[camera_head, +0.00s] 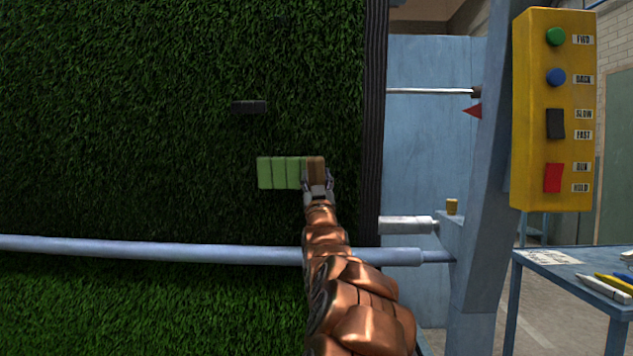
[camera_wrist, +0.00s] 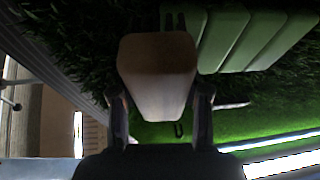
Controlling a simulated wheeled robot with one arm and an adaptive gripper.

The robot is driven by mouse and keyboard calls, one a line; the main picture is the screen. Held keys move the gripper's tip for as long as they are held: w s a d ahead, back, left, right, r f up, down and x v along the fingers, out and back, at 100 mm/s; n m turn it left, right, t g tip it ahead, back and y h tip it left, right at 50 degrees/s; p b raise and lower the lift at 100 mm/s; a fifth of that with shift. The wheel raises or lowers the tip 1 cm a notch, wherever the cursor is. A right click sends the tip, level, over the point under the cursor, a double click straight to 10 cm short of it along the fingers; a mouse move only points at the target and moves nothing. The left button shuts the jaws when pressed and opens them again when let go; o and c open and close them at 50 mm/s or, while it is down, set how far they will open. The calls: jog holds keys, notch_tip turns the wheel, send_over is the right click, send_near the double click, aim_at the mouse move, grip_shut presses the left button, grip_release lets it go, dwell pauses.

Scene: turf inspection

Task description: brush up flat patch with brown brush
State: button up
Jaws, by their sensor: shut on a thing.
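The brown brush (camera_head: 316,168) is held by its block in my gripper (camera_head: 318,190), in front of the upright turf. It also shows in the wrist view (camera_wrist: 157,70), between the two fingers (camera_wrist: 160,115). The flat patch (camera_head: 279,173) is a light green area in several upright bands, directly left of the brush in the head view. Its bands also show in the wrist view (camera_wrist: 235,40), beyond the brush at upper right. The brush covers the patch's right end. I cannot tell whether its bristles touch the turf.
Dark green turf (camera_head: 120,120) fills the left, with a dark bar (camera_head: 249,106) above the patch. A pale rail (camera_head: 150,249) crosses below my gripper. A yellow control box (camera_head: 553,110) hangs right, above a blue table (camera_head: 575,275) with markers (camera_head: 605,290).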

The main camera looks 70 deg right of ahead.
jog(key=shift+s+a+f+b, duration=0.4)
jog(key=shift+a+b, duration=0.4)
jog(key=shift+a, duration=0.25)
jog(key=shift+s+a+f+b, duration=0.35)
jog(key=shift+a+b, duration=0.4)
jog(key=shift+a, duration=0.3)
jog(key=shift+s+a+f+b, duration=0.3)
jog(key=shift+s+a+b, duration=0.1)
jog(key=shift+a+b, duration=0.55)
jog(key=shift+r, duration=0.1)
